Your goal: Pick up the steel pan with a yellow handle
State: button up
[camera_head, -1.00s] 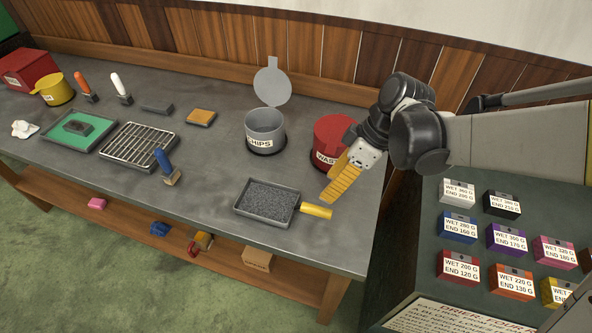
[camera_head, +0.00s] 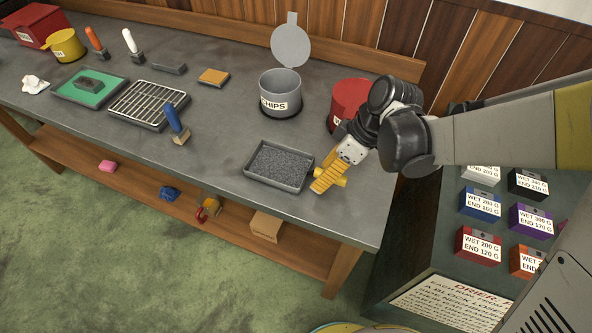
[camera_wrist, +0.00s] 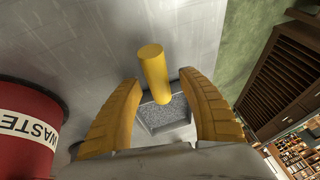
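The steel pan (camera_head: 278,166) is a rectangular grey tray filled with grey granules, on the workbench near its front edge. Its yellow handle (camera_head: 338,179) points right and is partly covered by my gripper (camera_head: 318,188) in the head view. In the wrist view the handle (camera_wrist: 154,72) stands out between the two yellow fingers of my gripper (camera_wrist: 160,100), and the pan (camera_wrist: 167,118) shows beyond it. The fingers are spread, with a gap on each side of the handle.
A red WASTE bin (camera_head: 348,99) stands behind my gripper, and a grey CHIPS bin (camera_head: 281,93) with its lid raised is left of it. A blue-handled tool (camera_head: 177,124) stands left of the pan. Labelled blocks (camera_head: 482,203) sit on a dark board at right.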

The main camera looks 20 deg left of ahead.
grip_shut()
jog(key=shift+r, duration=0.1)
